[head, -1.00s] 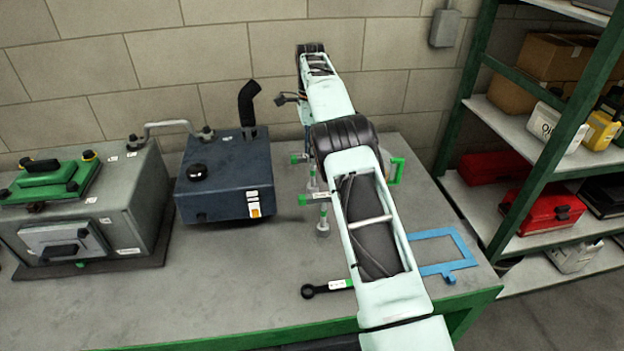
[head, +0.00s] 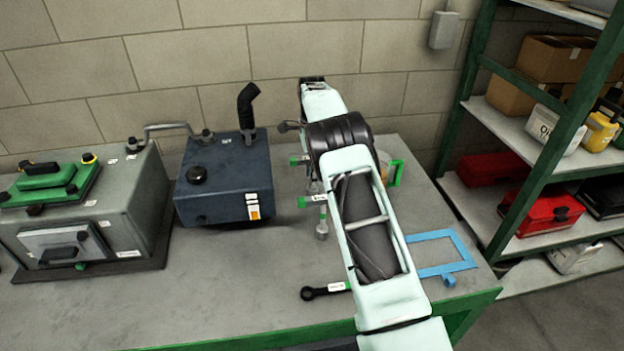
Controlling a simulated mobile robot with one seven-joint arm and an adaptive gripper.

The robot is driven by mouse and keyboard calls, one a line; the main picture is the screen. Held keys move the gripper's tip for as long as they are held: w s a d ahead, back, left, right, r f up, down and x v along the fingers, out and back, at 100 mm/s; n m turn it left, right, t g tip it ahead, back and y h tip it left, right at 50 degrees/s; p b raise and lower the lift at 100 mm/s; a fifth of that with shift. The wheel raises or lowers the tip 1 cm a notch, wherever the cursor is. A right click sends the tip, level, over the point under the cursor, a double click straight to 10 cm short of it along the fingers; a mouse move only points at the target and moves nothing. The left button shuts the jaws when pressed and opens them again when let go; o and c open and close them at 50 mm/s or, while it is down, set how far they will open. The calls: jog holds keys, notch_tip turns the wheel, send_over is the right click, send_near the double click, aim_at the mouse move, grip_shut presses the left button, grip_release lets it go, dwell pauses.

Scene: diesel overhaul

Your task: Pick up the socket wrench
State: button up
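A grey metal tool with a green band (head: 322,226) is further back, left of my arm. I cannot tell which of these is the socket wrench. My arm reaches over the bench towards the wall. A small dark part (head: 288,126) juts out left of its far end. I cannot make out my gripper's fingers; my arm seems to hide them.
A dark blue tank (head: 212,190) with a black pipe and a grey case (head: 130,225) with a green-topped part stand left. A blue frame (head: 450,240) lies right of my arm; a green frame (head: 396,173) is behind it. Green shelving (head: 560,135) stands right. The front-left bench is clear.

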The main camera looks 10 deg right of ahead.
jog(key=shift+c, duration=0.3)
grip_shut()
notch_tip(320, 180, up, 10)
jog(key=shift+r, duration=0.1)
dwell(0.5)
dwell(0.5)
